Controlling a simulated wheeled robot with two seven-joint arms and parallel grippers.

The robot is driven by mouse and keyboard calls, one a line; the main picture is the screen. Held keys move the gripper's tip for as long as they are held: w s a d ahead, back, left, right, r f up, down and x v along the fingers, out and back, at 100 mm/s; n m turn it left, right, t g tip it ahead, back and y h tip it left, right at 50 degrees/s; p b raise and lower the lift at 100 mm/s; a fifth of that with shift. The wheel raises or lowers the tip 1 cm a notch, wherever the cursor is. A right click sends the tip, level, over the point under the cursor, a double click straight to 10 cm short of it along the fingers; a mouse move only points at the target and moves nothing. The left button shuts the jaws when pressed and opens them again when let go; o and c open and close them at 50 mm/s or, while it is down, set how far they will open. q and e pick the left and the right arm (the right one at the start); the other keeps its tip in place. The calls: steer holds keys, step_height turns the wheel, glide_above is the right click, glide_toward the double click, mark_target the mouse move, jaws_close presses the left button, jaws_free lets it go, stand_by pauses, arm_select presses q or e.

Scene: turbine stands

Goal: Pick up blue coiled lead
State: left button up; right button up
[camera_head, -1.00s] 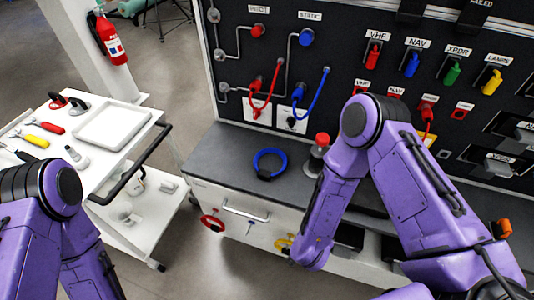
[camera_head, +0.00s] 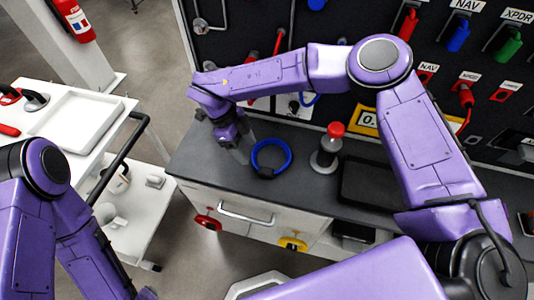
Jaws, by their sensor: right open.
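The blue coiled lead (camera_head: 287,148) lies as a ring on the dark grey bench top (camera_head: 195,160), with a dark part at its lower edge. My right arm reaches across from the right, and my right gripper (camera_head: 240,153) is just left of the ring, pointing down. Its fingers are grey and small in the view, open, with nothing seen between them. Whether a finger touches the ring I cannot tell. My left arm stands at the lower left; its gripper is out of the picture.
A red-topped grey post (camera_head: 326,152) stands right of the lead, beside a dark flat panel (camera_head: 372,185). The black board with coloured plugs rises behind. A white trolley with a tray (camera_head: 75,125) is at the left. The bench's front has a drawer handle (camera_head: 246,213).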

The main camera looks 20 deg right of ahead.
mark_target(265, 171)
steer(key=s+d+f+p, duration=0.1)
steer(key=s+d+f, duration=0.1)
steer(key=s+f, duration=0.1)
steer(key=shift+d+f+p, duration=0.25)
steer(key=shift+f+p, duration=0.05)
steer(key=shift+p, duration=0.05)
steer(key=x, duration=0.1)
steer(key=p+x, duration=0.1)
steer(key=x, duration=0.2)
steer(key=shift+w+d+f+p, duration=0.25)
steer(key=shift+w+p, duration=0.05)
steer(key=shift+p, duration=0.05)
steer(key=shift+f, duration=0.2)
arm_select(q)
steer(key=r, duration=0.2)
steer(key=s+r, duration=0.1)
steer(key=shift+s+a+r, duration=0.1)
steer(key=shift+a+r, duration=0.05)
steer(key=shift+r, duration=0.25)
arm_select(e)
steer(key=shift+s, duration=0.2)
steer(key=shift+w, duration=0.1)
jaws_close()
